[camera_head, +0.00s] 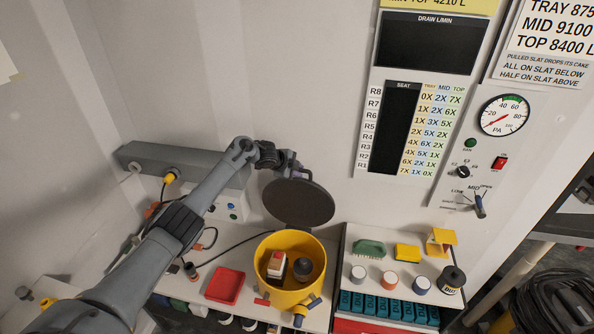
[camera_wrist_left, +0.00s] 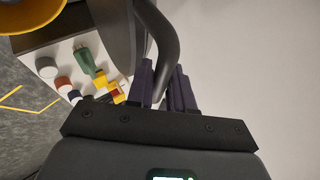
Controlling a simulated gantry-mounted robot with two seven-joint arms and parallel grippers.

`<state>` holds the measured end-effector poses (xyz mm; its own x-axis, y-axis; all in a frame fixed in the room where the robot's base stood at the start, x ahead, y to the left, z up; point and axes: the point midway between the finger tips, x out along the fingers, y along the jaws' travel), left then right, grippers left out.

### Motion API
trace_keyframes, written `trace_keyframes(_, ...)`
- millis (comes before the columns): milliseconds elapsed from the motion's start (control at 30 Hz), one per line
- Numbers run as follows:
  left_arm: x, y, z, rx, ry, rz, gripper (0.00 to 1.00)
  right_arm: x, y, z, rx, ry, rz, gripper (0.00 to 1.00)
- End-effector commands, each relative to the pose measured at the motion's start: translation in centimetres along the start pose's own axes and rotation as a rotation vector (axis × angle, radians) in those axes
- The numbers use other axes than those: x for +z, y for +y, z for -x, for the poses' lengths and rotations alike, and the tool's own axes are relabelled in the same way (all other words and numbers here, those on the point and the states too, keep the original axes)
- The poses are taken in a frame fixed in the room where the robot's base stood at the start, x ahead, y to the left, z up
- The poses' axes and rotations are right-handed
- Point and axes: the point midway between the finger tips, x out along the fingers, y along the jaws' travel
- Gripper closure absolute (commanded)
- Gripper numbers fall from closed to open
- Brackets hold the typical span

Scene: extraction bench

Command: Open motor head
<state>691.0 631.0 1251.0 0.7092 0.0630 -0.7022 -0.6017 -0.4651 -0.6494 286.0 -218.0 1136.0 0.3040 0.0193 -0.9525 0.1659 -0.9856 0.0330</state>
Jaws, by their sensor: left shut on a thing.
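A dark round disc, which looks like the motor head (camera_head: 298,203), stands tilted up behind and above the yellow bucket (camera_head: 262,268). The bucket is open at the top, with a red-and-white block (camera_head: 277,264) and a dark round part (camera_head: 302,267) inside. My left gripper (camera_head: 297,175) is at the disc's upper edge. In the left wrist view its purple fingers (camera_wrist_left: 164,88) are shut on a dark curved handle (camera_wrist_left: 166,42) beside the disc (camera_wrist_left: 115,28). Whether the disc touches the bucket's rim cannot be told. My right gripper is not in view.
A red tray (camera_head: 225,286) lies left of the bucket. To the right, a white bench top holds several jars, a green brush-like piece (camera_head: 369,249) and yellow blocks (camera_head: 407,252). A grey box (camera_head: 180,165) runs along the back wall, and a control panel (camera_head: 486,150) is at right.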

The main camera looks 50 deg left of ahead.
Motion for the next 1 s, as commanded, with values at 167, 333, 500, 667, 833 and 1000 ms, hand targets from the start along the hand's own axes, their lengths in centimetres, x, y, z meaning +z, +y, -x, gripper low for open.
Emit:
trace_keyframes(167, 0.0, 0.1, 0.0, 0.002, 0.0, 0.0, 0.68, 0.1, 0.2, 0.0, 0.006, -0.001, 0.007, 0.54)
trace_keyframes(333, 0.0, 0.1, 0.0, 0.002, 0.0, 0.0, 0.58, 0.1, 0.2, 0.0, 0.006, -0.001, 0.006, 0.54)
trace_keyframes(500, 0.0, 0.1, 0.0, 0.002, -0.001, 0.0, 0.58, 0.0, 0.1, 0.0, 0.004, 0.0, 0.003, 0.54)
trace_keyframes(667, 0.1, 0.1, 0.4, 0.002, -0.001, 0.0, 0.58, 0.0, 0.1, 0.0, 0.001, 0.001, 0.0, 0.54)
trace_keyframes(833, 0.2, 0.0, 1.7, 0.0, -0.002, -0.002, 0.58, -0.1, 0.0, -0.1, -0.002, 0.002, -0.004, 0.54)
trace_keyframes(1000, 0.2, 0.1, 3.9, 0.0, -0.001, -0.004, 0.58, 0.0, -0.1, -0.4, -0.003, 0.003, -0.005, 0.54)
